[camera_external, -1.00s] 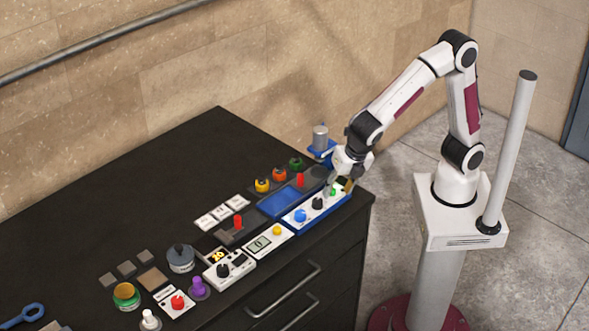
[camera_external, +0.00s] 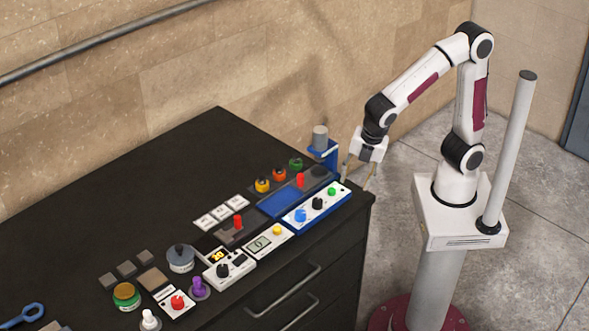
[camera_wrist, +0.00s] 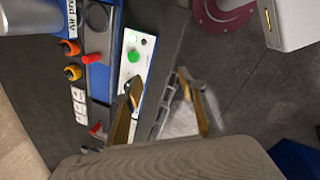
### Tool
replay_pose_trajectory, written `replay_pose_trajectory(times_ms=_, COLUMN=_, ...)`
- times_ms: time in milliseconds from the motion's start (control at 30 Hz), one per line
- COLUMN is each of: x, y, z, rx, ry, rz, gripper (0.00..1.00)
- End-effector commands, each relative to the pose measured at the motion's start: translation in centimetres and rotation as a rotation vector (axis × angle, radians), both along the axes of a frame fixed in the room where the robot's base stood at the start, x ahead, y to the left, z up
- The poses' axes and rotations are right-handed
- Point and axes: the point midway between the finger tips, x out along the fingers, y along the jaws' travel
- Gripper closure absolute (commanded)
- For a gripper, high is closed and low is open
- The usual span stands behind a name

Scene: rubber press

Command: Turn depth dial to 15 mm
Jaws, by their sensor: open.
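A white control panel with a blue edge (camera_external: 330,204) lies at the desk's right end. It carries a blue knob (camera_external: 300,215), a black dial (camera_external: 317,203) and a green button (camera_external: 332,191). The black dial could be the depth dial, but its markings are too small to read. My gripper (camera_external: 356,182) is open and empty, above the desk's right edge beyond the panel's green end. In the wrist view, my gripper (camera_wrist: 160,82) has its fingers spread, one over the panel (camera_wrist: 143,42) and one past the desk edge. The green button (camera_wrist: 134,56) shows there.
A blue press (camera_external: 322,150) with a grey cylinder stands behind the panel. A controller reading 20 (camera_external: 230,268) with another black dial (camera_external: 223,270) and a display reading 0 (camera_external: 262,243) are to the left. Yellow, orange and green knobs line the back. Drawers lie below.

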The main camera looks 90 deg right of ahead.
Motion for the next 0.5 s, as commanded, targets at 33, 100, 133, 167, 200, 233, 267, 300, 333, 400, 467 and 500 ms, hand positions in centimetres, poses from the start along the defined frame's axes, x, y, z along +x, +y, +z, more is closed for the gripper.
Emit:
replay_pose_trajectory(times_ms=33, x=-0.3, y=-0.3, z=0.2, rx=0.011, ry=-0.006, rz=-0.034, gripper=0.59)
replay_pose_trajectory(times_ms=100, x=-0.8, y=-0.5, z=0.4, rx=0.027, ry=-0.012, rz=-0.082, gripper=0.59)
replay_pose_trajectory(times_ms=133, x=-0.9, y=-0.7, z=0.5, rx=0.034, ry=-0.015, rz=-0.101, gripper=0.59)
replay_pose_trajectory(times_ms=167, x=-1.1, y=-0.8, z=0.6, rx=0.042, ry=-0.019, rz=-0.123, gripper=0.59)
replay_pose_trajectory(times_ms=200, x=-1.4, y=-0.9, z=0.7, rx=0.051, ry=-0.022, rz=-0.15, gripper=0.59)
replay_pose_trajectory(times_ms=233, x=-1.5, y=-1.1, z=0.8, rx=0.058, ry=-0.025, rz=-0.171, gripper=0.59)
replay_pose_trajectory(times_ms=267, x=-1.7, y=-1.2, z=0.8, rx=0.065, ry=-0.028, rz=-0.191, gripper=0.59)
replay_pose_trajectory(times_ms=300, x=-2.0, y=-1.4, z=0.9, rx=0.075, ry=-0.032, rz=-0.218, gripper=0.59)
replay_pose_trajectory(times_ms=333, x=-2.2, y=-1.5, z=1.0, rx=0.081, ry=-0.034, rz=-0.238, gripper=0.59)
replay_pose_trajectory(times_ms=400, x=-2.6, y=-1.7, z=1.2, rx=0.098, ry=-0.041, rz=-0.282, gripper=0.59)
replay_pose_trajectory(times_ms=467, x=-2.9, y=-2.0, z=1.4, rx=0.111, ry=-0.046, rz=-0.32, gripper=0.59)
replay_pose_trajectory(times_ms=500, x=-3.2, y=-2.2, z=1.5, rx=0.12, ry=-0.051, rz=-0.347, gripper=0.59)
